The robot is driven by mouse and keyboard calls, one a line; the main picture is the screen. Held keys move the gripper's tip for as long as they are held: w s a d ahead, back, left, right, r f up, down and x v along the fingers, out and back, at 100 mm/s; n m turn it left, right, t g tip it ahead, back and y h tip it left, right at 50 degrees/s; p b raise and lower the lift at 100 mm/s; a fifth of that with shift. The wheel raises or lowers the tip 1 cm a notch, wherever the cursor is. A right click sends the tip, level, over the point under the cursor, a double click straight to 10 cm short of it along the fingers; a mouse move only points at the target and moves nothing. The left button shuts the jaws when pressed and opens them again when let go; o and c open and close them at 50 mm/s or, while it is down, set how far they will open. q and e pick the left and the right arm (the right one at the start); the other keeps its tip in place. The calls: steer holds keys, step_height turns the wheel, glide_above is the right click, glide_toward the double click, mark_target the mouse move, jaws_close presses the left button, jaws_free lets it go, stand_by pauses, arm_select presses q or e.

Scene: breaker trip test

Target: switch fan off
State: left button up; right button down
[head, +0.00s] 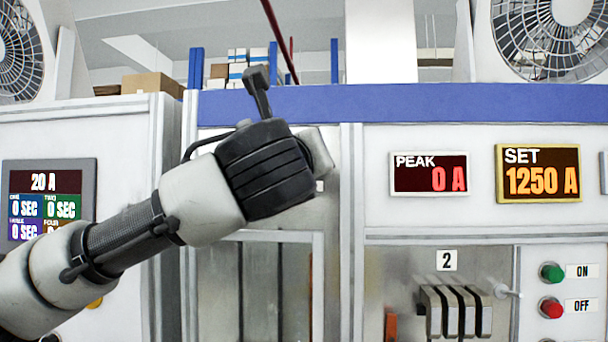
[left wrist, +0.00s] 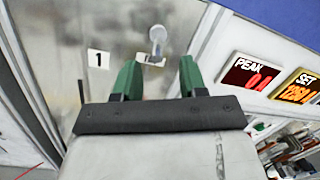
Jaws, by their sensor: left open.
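A fan in a white housing (head: 527,30) is cut off at the top right of the head view, and another fan (head: 18,55) at the top left. A green button (head: 551,272) marked ON sits above a red button (head: 550,307) marked OFF at the lower right. No label in view ties these buttons to a fan. My left arm reaches in from the left, and its wrist hides its fingers in the head view. In the left wrist view my left gripper (left wrist: 157,76) is open and empty, its green fingers apart before a metal panel marked 1. My right gripper is not in view.
A PEAK display (head: 429,174) reads 0 A and a SET display (head: 538,174) reads 1250 A. A pale knob (left wrist: 157,35) projects from panel 1. A timer screen (head: 45,205) is at left.

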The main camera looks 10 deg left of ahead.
arm_select(q)
steer(key=s, duration=0.1)
steer(key=s+b, duration=0.1)
steer(key=s, duration=0.2)
steer(key=shift+s+a+f, duration=0.1)
steer(key=shift+s+f, duration=0.2)
steer(key=shift+s, duration=0.1)
stand_by(0.5)
